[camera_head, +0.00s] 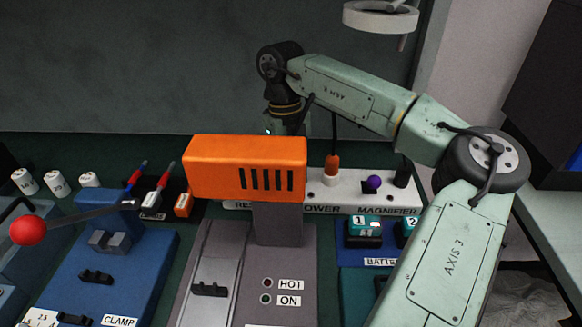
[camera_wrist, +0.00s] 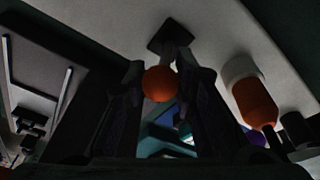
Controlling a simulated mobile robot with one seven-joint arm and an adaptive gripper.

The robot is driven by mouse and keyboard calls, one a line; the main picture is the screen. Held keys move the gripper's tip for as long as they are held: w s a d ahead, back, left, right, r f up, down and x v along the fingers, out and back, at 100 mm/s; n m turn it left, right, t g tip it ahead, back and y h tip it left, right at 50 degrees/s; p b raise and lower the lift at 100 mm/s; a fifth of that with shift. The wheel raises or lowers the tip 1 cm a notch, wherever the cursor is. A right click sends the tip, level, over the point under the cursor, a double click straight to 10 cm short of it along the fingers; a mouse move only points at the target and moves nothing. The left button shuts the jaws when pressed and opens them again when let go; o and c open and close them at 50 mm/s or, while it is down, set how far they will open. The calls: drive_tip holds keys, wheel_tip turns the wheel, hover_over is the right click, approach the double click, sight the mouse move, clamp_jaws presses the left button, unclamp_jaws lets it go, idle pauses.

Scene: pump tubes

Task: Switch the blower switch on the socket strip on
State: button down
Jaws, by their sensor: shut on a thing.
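The white socket strip (camera_head: 345,200) lies behind the orange box, with labels ending in "LOWER" and "MAGNIFIER" on its front. In the wrist view, an orange ball knob (camera_wrist: 158,84), apparently the blower switch, stands by a black square base (camera_wrist: 170,36) on the strip (camera_wrist: 200,22). My gripper (camera_wrist: 160,88) has its fingers on both sides of this knob, shut on it. In the head view, the orange box hides the knob and my fingertips; only my wrist shows above. I cannot tell the switch's position.
The orange box (camera_head: 245,168) stands on a grey post in front of the strip. An orange plug (camera_head: 332,165), a purple knob (camera_head: 374,182) and a black plug (camera_head: 401,172) are to the right. A red-ball lever (camera_head: 28,230) is at left.

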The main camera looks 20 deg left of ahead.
drive_tip(key=shift+w+a+r+g+p, duration=0.15)
drive_tip(key=shift+w+r+g+p, duration=0.3)
drive_tip(key=shift+g+p, duration=0.5)
drive_tip(key=shift+w+a+f+g+h+p, duration=0.15)
drive_tip(key=shift+w+g+h, duration=0.15)
drive_tip(key=shift+g, duration=0.35)
drive_tip(key=shift+w+d+f+g+h+p, duration=0.15)
drive_tip(key=shift+w+g, duration=0.2)
drive_tip(key=shift+g, duration=0.3)
drive_tip(key=shift+w+a+f+g+h+p, duration=0.15)
drive_tip(key=shift+w+g+h, duration=0.15)
drive_tip(key=shift+g, duration=0.35)
drive_tip(key=shift+w, duration=0.15)
drive_tip(key=c, duration=1.3)
unclamp_jaws()
drive_tip(key=shift+s, duration=0.25)
